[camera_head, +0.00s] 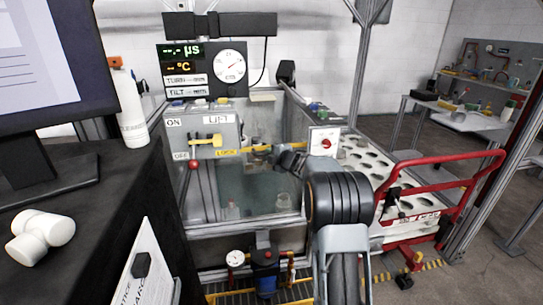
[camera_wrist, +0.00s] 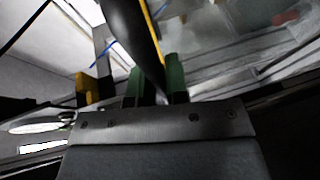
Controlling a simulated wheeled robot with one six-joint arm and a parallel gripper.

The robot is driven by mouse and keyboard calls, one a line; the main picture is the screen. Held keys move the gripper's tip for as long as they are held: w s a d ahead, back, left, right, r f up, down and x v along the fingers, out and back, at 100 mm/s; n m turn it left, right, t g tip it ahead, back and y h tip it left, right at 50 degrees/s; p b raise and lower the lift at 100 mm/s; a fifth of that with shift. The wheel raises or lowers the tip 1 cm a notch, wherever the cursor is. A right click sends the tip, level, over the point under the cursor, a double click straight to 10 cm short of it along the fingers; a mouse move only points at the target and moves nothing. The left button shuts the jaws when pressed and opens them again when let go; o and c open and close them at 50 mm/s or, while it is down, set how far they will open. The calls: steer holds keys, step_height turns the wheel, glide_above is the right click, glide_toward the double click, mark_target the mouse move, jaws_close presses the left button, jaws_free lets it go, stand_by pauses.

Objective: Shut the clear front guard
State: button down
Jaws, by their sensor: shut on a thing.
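The clear front guard (camera_head: 270,190) is the see-through panel on the front of the machine, below the grey control panel. I cannot tell from these views whether it is fully shut. My gripper (camera_wrist: 155,82) has green fingertips, closed on a dark bar-like handle (camera_wrist: 133,35) that runs up between them. In the head view my arm reaches to the guard's upper right, where its wrist covers part of the panel and hides the fingertips. A yellow strip (camera_wrist: 153,28) runs beside the handle in the wrist view.
A black desk with a monitor (camera_head: 50,60) and a white bottle (camera_head: 130,105) stands at left. A red-railed cart (camera_head: 440,165) with a holed white top stands close at right.

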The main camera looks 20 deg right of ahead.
steer(key=shift+r, duration=0.4)
steer(key=c, duration=1.4)
jaws_free()
steer(key=v, duration=1.3)
steer(key=shift+s+d+b, duration=0.15)
steer(key=shift+s+b, duration=0.15)
steer(key=shift+s, duration=0.1)
